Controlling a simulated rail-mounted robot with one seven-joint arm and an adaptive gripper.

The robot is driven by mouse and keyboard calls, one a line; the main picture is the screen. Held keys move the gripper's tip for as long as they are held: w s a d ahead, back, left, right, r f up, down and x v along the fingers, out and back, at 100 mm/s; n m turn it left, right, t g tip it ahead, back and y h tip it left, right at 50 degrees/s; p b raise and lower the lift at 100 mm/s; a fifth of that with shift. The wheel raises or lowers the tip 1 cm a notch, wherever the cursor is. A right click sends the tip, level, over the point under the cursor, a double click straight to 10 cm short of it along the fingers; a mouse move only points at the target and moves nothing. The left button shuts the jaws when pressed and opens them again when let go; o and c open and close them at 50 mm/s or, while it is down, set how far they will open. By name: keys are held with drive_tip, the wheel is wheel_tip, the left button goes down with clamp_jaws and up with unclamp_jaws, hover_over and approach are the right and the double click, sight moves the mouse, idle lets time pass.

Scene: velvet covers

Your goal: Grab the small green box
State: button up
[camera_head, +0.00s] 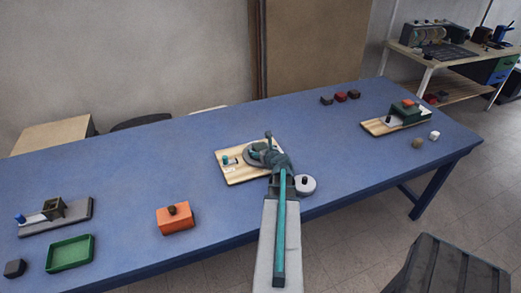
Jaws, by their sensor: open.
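A green open-topped tray-like box (70,253) lies at the front left of the blue table. A dark green box-like block (405,115) sits on a wooden board (376,126) at the right, with an orange-red piece (408,103) on top. I cannot tell which of the two is the small green box. My gripper (252,157) is above or beside the middle wooden board (237,177), apart from both green things. It is open, and no object shows in it. Its fingers are small and partly hidden by my arm.
An orange box with a dark knob (175,218) stands left of my arm. A grey board with a small box fixture (80,212) and a dark cube (14,268) are at the left. Small dark red blocks (341,97) lie at the back. Much of the blue table (130,180) is clear.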

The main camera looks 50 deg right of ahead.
drive_tip(key=c, duration=1.2)
drive_tip(key=shift+r, duration=0.1)
drive_tip(key=shift+c, duration=0.2)
